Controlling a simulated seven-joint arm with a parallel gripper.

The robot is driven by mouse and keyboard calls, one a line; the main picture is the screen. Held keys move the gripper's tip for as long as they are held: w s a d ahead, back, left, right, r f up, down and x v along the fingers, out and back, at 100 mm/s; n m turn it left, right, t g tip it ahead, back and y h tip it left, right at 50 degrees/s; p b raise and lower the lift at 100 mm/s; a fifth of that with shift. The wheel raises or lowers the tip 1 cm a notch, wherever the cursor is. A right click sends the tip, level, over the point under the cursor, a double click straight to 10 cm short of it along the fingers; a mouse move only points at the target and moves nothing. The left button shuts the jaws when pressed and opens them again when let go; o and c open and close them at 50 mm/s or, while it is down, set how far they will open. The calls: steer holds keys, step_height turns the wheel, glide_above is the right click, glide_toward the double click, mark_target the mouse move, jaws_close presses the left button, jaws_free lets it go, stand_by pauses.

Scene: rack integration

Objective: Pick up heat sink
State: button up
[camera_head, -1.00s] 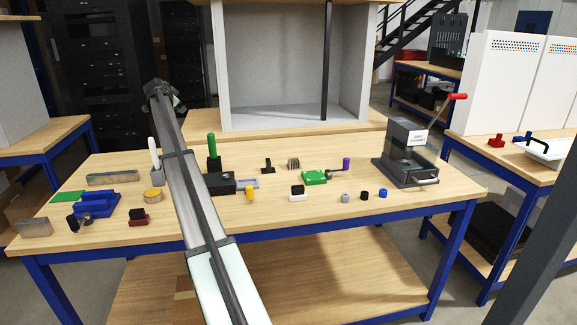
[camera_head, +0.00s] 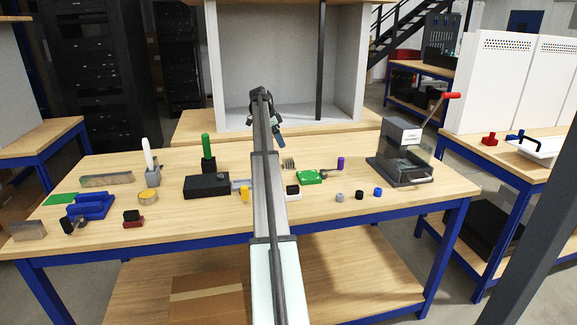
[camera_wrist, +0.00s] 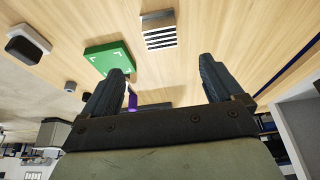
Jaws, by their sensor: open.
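The heat sink (camera_head: 288,163) is a small finned block standing on the wooden table, just right of my arm in the head view. In the wrist view the heat sink (camera_wrist: 159,32) shows its dark and light fins and a grey top near the upper edge. My gripper (camera_wrist: 163,72) is open and empty, its two dark fingers apart with the heat sink beyond their tips. In the head view my gripper is up near the far edge of the table, above and behind the heat sink. My arm hides part of the table left of it.
A green board (camera_head: 309,177) lies close to the heat sink, with a purple-capped part (camera_head: 340,163) beside it. A white and black block (camera_head: 293,192) is nearer the front. A dark lever fixture (camera_head: 402,160) stands at the right. Several other parts lie at the left.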

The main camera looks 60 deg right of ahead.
mark_target(288, 160)
steer(key=x, duration=1.3)
steer(key=shift+w+a, duration=0.1)
steer(key=shift+w, duration=0.1)
steer(key=c, duration=1.2)
